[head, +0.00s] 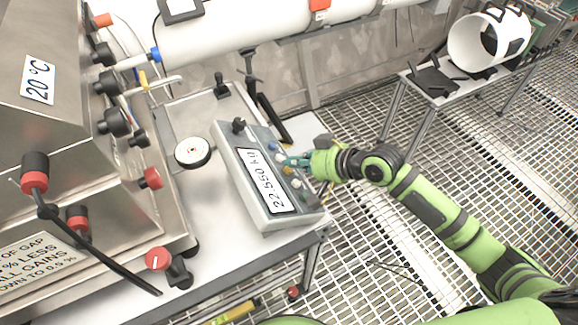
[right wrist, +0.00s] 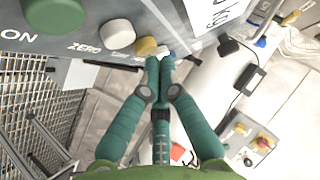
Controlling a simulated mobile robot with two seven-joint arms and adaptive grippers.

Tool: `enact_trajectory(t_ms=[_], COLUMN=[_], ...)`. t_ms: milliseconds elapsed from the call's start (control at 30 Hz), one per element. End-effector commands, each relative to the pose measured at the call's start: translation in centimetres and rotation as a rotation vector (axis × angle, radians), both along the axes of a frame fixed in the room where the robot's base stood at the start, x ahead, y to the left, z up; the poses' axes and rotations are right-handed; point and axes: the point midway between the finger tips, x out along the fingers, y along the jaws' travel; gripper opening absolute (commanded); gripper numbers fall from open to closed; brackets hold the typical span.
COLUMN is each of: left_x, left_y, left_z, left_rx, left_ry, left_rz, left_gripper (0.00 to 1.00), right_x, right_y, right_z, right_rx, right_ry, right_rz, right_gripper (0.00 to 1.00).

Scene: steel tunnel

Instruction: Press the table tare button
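The scale's control panel (head: 258,172) has a display reading 22.550 kg (head: 266,181) and a row of coloured buttons. In the head view I see a blue button (head: 272,146) and a yellow button (head: 288,171). The right wrist view shows a green button (right wrist: 52,12), a white button (right wrist: 117,35) beside the word ZERO, and a yellow button (right wrist: 146,46). No tare label is readable. My right gripper (head: 287,162) is shut and empty. Its fingertips (right wrist: 160,62) are close by the yellow button, partly covering a pale button behind; contact is unclear. My left gripper is not in view.
The panel stands on a white table (head: 215,250) with a round dial (head: 192,152). A steel cabinet (head: 85,140) with knobs and valves fills the left. A white pipe (head: 235,28) runs behind. A small side table (head: 440,90) stands on the grated floor at right.

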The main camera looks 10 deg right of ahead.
Motion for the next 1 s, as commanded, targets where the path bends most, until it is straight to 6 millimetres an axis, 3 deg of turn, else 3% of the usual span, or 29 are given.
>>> enact_trajectory(t_ms=[1000], left_x=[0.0], left_y=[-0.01], left_z=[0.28], left_rx=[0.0], left_ry=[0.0], left_rz=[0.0], left_gripper=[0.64], right_x=[-0.22], right_y=[0.51], right_z=[-0.74], right_rx=[0.0], right_ry=[0.001], right_rz=[0.001], right_gripper=[0.0])
